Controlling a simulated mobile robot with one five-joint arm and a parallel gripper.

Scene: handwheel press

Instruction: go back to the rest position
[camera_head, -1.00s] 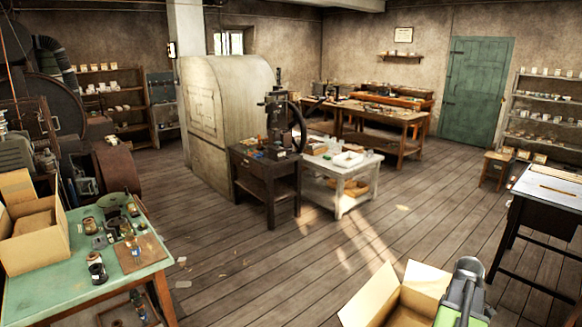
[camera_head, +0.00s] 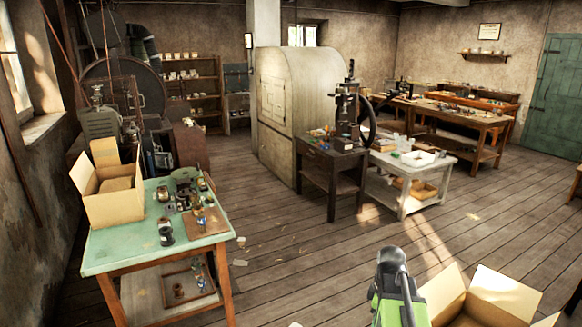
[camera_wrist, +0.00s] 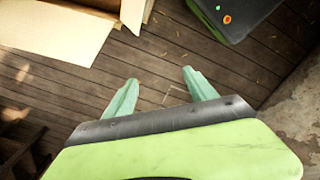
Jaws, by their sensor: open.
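My gripper (camera_wrist: 160,92) shows in the wrist view with its two pale green fingers spread apart and nothing between them. It points down over the bare plank floor. In the head view my green and grey arm stands at the bottom centre, and the fingers cannot be made out there. An open cardboard box (camera_head: 470,309) lies to the right of my arm in the head view. A cardboard box flap (camera_wrist: 50,30) also shows at the upper left of the wrist view, apart from the fingers.
A green-topped table (camera_head: 125,246) with a cardboard box (camera_head: 112,208) and small parts stands at the left. A handwheel press (camera_head: 347,108) stands on a dark bench (camera_head: 316,165), beside a white table (camera_head: 400,190). The floor (camera_head: 300,245) between is mostly clear.

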